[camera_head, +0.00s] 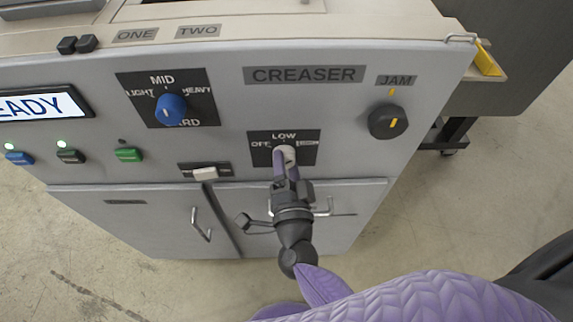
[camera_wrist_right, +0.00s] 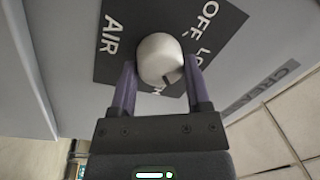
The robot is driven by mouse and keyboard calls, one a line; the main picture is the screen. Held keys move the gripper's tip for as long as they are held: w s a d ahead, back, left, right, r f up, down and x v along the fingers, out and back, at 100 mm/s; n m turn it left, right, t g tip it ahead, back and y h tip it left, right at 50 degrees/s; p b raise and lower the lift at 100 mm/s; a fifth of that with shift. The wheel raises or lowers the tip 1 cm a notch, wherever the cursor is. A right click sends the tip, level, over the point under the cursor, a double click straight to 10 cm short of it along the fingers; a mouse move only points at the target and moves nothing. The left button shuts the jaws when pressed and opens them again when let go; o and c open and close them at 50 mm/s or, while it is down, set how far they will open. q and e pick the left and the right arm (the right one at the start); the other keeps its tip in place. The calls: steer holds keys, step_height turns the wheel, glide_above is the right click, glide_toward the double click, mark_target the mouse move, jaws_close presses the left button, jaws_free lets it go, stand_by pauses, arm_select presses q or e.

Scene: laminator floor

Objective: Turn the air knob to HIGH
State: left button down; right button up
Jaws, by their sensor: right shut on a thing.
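The air knob (camera_head: 284,153) is a pale round knob on a dark label plate (camera_head: 309,137) with OFF at left, LOW on top and a small unclear word at right. The right wrist view shows the knob (camera_wrist_right: 160,56) close up, with AIR printed to its left and OFF at upper right. My right gripper (camera_head: 286,161) is shut on the knob, one purple finger on each side. In the right wrist view a dark mark shows on the knob's lower right; its exact setting is hard to tell. My left gripper is not in view.
A blue knob (camera_head: 171,108) is left of the air knob, and a black JAM knob (camera_head: 388,121) is right of it. A white switch (camera_head: 205,174) sits at lower left. Cabinet doors with a metal handle (camera_head: 201,226) lie below. Open floor is at right.

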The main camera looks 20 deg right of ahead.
steer(key=shift+f+m+b, duration=0.1)
steer(key=shift+m+b, duration=0.3)
steer(key=shift+m, duration=1.3)
steer(key=o, duration=1.3)
